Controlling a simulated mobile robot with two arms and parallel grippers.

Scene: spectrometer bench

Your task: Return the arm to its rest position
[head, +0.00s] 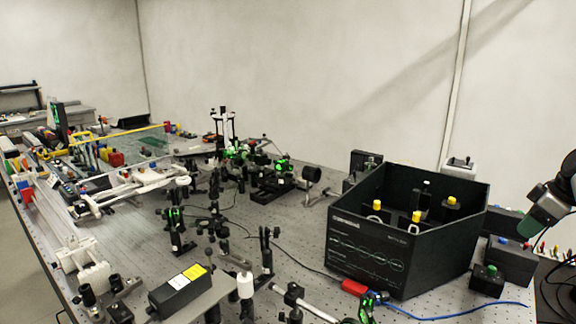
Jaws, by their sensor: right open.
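My right gripper (548,205) is at the right edge of the head view, partly cut off by the frame. It is dark with a grey and green part, and it is open. I see nothing held in it. It is above the bench, to the right of the black box and apart from it. My left gripper is not in view.
The perforated optical bench (310,236) is crowded with posts and mounts. A black open-topped box (370,248) with yellow-capped parts stands at the right. A blue cable (460,316) runs along the front. A laser module (180,291) lies at the front left.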

